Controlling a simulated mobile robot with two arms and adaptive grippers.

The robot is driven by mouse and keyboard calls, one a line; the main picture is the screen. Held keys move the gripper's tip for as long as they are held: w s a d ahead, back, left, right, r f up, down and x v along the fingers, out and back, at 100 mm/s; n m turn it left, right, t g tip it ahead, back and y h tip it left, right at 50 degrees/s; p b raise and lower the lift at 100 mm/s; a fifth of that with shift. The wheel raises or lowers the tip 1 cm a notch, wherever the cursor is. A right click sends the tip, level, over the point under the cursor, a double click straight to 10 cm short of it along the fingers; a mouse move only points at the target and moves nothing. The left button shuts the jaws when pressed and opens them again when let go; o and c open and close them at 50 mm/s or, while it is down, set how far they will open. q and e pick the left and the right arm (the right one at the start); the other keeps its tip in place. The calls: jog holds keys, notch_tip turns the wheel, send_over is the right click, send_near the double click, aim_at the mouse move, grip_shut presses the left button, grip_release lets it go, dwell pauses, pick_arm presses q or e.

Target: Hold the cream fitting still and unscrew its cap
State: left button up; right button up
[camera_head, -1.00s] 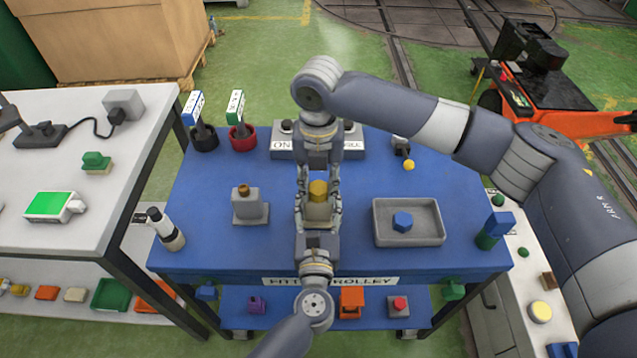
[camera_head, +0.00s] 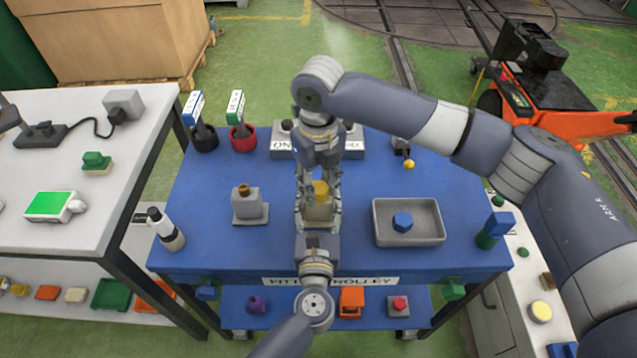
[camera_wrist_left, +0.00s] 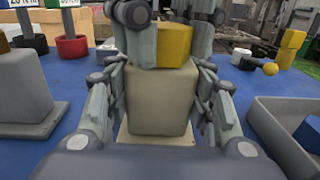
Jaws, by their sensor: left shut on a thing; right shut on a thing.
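The cream fitting (camera_head: 318,212) stands upright in the middle of the blue trolley top. My left gripper (camera_head: 318,216) is shut on its body from the near side. In the left wrist view the fitting's block (camera_wrist_left: 158,100) sits between the left fingers. The yellow cap (camera_head: 320,188) is on top of the fitting; it also shows in the left wrist view (camera_wrist_left: 172,46). My right gripper (camera_head: 320,180) reaches down from above and is shut on the cap. Its fingers partly hide the cap, and whether a gap lies under the cap is hard to tell.
A grey fitting with a brown top (camera_head: 246,206) stands to the left. Red (camera_head: 241,138) and black (camera_head: 204,139) holders and a grey lettered block (camera_head: 280,150) stand at the back.

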jog(key=n, duration=0.5)
jog(key=shift+f, duration=0.1)
jog(key=o, duration=1.1)
jog(key=shift+o, duration=0.2)
jog(key=shift+o, duration=0.5)
jog(key=shift+r, duration=2.15)
